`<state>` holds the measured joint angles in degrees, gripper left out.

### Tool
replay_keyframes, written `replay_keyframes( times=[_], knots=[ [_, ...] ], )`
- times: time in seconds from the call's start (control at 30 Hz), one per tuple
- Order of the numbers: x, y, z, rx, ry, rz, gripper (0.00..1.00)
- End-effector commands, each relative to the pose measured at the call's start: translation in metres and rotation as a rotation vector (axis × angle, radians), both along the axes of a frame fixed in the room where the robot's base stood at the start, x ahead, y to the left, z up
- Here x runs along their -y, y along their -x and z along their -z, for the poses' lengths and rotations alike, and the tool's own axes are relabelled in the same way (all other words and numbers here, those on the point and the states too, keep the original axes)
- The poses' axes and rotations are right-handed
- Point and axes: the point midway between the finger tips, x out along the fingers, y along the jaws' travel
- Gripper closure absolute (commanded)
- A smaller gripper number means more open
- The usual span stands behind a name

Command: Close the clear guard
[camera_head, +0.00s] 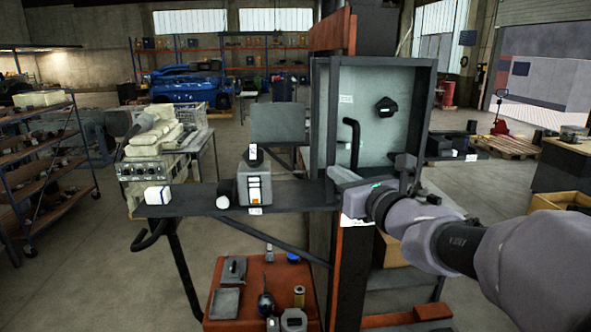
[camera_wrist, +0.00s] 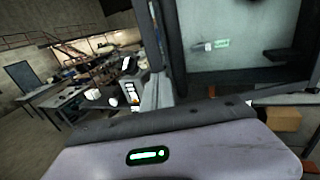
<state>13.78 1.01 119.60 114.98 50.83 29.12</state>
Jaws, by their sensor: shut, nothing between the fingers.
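The guard seems to be the pale, glassy panel (camera_head: 378,88) in a dark upright frame, right of centre in the head view. A black knob-like part (camera_head: 385,107) shows on or behind it, and a bent black bar (camera_head: 351,140) stands at its lower left. The panel also fills the upper right of the wrist view (camera_wrist: 235,25). My gripper (camera_head: 343,178) is shut and empty, low in front of the frame's lower left part. I cannot tell whether it touches the bar or frame. Its fingertips are not clear in the wrist view.
A dark shelf (camera_head: 185,205) left of the frame holds a grey boxy device (camera_head: 254,186) and a small white box (camera_head: 158,195). A red cart top (camera_head: 240,315) with tools stands below. Open floor lies to the left.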

Motion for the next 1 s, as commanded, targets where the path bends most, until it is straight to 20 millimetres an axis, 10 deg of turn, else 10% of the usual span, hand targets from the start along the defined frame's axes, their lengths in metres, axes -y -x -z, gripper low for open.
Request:
replay_keyframes(
  times=[0.4, 1.0],
  knots=[
    [-0.002, -0.006, 0.001, 0.0, 0.001, 0.0, 1.0],
    [-0.024, -0.07, 0.0, 0.0, 0.0, -0.001, 1.0]
  ],
)
